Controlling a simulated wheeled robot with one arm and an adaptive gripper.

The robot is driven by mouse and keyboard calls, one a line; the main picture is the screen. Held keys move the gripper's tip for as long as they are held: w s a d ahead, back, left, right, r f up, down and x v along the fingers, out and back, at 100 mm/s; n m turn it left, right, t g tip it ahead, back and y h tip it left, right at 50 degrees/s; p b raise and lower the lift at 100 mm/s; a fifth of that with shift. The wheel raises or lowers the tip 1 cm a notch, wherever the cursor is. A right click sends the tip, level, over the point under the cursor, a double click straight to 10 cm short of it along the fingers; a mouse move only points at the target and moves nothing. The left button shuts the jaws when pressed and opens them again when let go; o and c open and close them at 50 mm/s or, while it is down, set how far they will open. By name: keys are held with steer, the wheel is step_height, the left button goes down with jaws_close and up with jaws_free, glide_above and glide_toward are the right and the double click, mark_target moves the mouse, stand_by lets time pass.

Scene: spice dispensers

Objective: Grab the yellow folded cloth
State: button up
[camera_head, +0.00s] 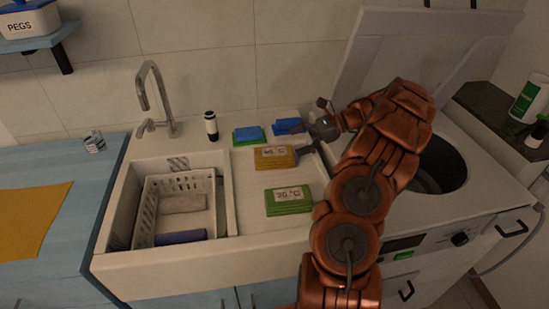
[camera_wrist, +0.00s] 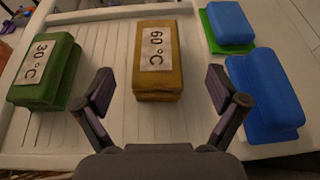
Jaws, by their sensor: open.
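The yellow folded cloth (camera_head: 275,158) lies on the ridged drainboard beside the sink, with a white "60 °C" label on top. In the wrist view the yellow folded cloth (camera_wrist: 158,85) is centred ahead of my gripper. My gripper (camera_head: 301,140) is open and empty, just right of the cloth in the head view. In the wrist view the fingers of my gripper (camera_wrist: 160,92) are spread wide, one to each side of the cloth's near end. I see no finger pressed against the cloth.
A green folded cloth (camera_head: 288,201) labelled "30 °C" lies in front. Blue folded cloths (camera_head: 249,134) lie behind, one by green material. A white basket (camera_head: 148,213) stands in the sink, near a tap (camera_head: 158,100). A flat yellow sheet (camera_head: 30,221) lies on the left counter.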

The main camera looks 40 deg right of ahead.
mark_target(279, 151)
steer(key=shift+d+f, duration=0.15)
steer(key=shift+d, duration=0.05)
steer(key=shift+p+x, duration=0.3)
steer(key=shift+x, duration=0.9)
steer(key=x, duration=0.2)
steer(key=p+x, duration=0.1)
steer(key=x, duration=0.1)
steer(key=shift+s+a+f+p, duration=0.15)
steer(key=shift+s+a+p, duration=0.05)
steer(key=shift+s+p, duration=0.1)
steer(key=shift+w+a+f, duration=0.25)
steer(key=shift+a+f, duration=0.05)
steer(key=shift+a, duration=0.1)
steer(key=shift+c, duration=0.3)
steer(key=c, duration=1.2)
